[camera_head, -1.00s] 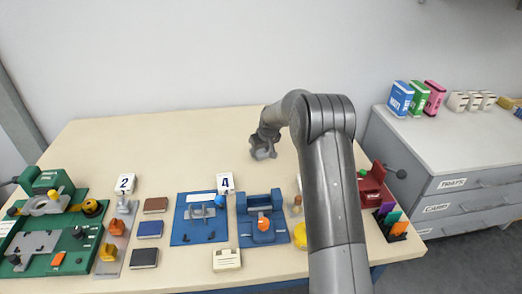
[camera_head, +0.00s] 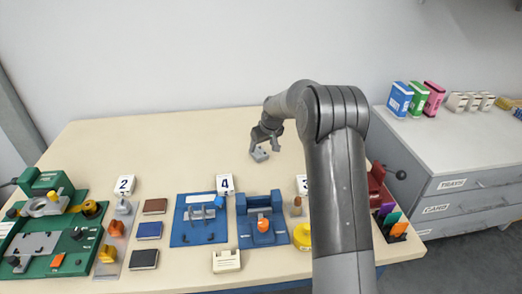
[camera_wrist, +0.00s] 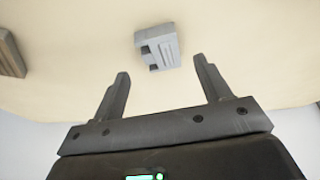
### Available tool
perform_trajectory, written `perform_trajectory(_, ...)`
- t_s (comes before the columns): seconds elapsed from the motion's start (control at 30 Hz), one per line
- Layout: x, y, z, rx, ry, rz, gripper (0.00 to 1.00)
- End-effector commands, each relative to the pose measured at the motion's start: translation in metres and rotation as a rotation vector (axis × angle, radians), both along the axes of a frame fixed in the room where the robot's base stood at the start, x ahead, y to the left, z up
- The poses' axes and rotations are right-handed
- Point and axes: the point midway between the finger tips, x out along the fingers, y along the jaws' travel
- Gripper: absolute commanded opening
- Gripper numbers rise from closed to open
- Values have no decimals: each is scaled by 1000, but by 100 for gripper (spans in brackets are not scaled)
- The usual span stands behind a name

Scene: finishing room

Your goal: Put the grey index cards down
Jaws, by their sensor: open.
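The grey index cards (camera_head: 260,155) lie as a small grey block on the bare back part of the wooden table. They also show in the wrist view (camera_wrist: 160,48), just beyond the fingertips, with dark notches on one side. My gripper (camera_head: 270,141) is open, just above and beside the cards. In the wrist view its two fingers (camera_wrist: 161,70) stand wide apart with nothing held between them, and the cards appear clear of both.
The table (camera_head: 160,140) is clear around the cards. Along its front are a green fixture (camera_head: 85,245), blue fixtures (camera_head: 199,220), notebooks (camera_head: 150,230), number signs and a cream card box (camera_head: 226,261). My arm hides part of the right side, near a red device (camera_head: 377,180).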

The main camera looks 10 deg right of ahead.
Motion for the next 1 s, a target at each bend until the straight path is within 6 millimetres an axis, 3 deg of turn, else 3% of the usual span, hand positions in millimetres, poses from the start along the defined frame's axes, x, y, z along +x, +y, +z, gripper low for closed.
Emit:
perform_trajectory(0.2, -16, -7, 42, -1, -3, -1, 70)
perform_trajectory(0.57, -39, -9, 83, -6, -5, -8, 70)
perform_trajectory(0.77, -94, -8, 137, -25, -19, -50, 70)
perform_trajectory(1.0, -181, -9, 191, -39, -35, -119, 70)
